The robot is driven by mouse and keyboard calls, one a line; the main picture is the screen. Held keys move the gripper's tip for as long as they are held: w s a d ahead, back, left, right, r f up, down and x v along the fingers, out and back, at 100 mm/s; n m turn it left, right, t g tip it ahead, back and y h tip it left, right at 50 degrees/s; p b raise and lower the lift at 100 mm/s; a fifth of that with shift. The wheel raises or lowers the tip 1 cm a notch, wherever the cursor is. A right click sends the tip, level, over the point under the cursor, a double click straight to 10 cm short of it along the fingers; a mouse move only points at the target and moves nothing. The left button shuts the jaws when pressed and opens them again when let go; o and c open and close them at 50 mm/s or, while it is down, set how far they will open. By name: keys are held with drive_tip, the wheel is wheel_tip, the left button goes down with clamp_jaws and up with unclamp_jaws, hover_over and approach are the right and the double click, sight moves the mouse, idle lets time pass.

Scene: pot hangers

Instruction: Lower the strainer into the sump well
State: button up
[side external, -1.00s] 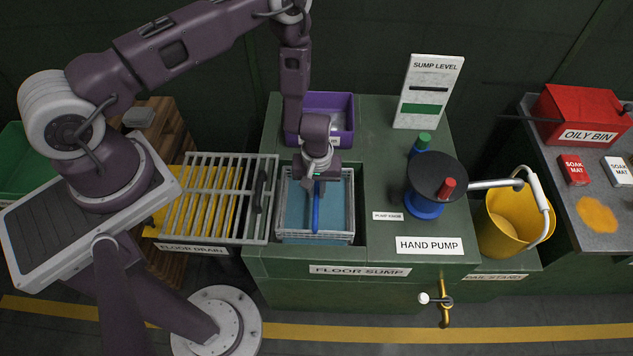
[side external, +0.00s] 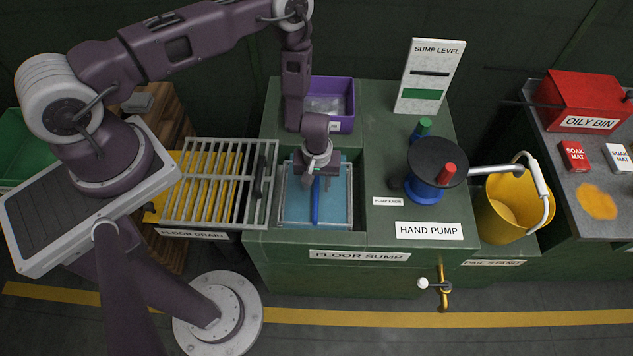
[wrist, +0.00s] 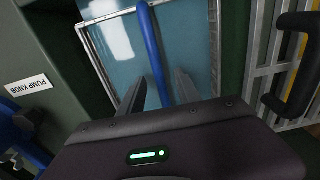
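The strainer (side external: 282,205), a rectangular frame with a thin pale metal rim and a blue bar handle (side external: 316,205), sits low in the sump well (side external: 355,185). Blue water shows inside its rim. The strainer rim (wrist: 95,60) and blue handle (wrist: 150,45) also show in the wrist view. My gripper (side external: 316,180) is over the strainer, pointing down. In the wrist view its two fingers (wrist: 160,78) stand either side of the handle, with a visible gap on both sides. The strainer's underside is hidden by water.
A slatted floor drain grate (side external: 215,185) with a dark handle lies left of the well. A purple bin (side external: 340,92) stands behind it. The hand pump (side external: 436,165) with its red and green knobs and a yellow pail (side external: 510,205) are to the right.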

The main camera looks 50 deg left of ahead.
wheel_tip(320, 180, up, 6)
drive_tip(key=shift+r, duration=0.15)
drive_tip(key=w+d+r+m+t+h, duration=0.1)
drive_tip(key=w+r+m, duration=0.1)
drive_tip(key=r, duration=1.2)
drive_tip(key=w+d+r+m+t+h, duration=0.1)
drive_tip(key=w+d+r+m+t, duration=0.1)
drive_tip(key=r, duration=1.2)
drive_tip(key=s+a+r+m, duration=0.2)
drive_tip(key=s+r, duration=0.4)
drive_tip(key=r, duration=0.5)
drive_tip(key=s+a+r+m+t+y, duration=0.1)
drive_tip(key=s+r, duration=0.3)
drive_tip(key=s, duration=0.5)
drive_tip(key=s+a+r+m+t, duration=0.1)
drive_tip(key=s+a+r+m, duration=0.1)
drive_tip(key=s, duration=0.7)
drive_tip(key=shift+s+a+r+t+y, duration=0.15)
drive_tip(key=shift+a+r+t+y, duration=0.2)
drive_tip(key=shift+a+r, duration=0.45)
drive_tip(key=shift+d+r, duration=0.15)
drive_tip(key=shift+r, duration=0.05)
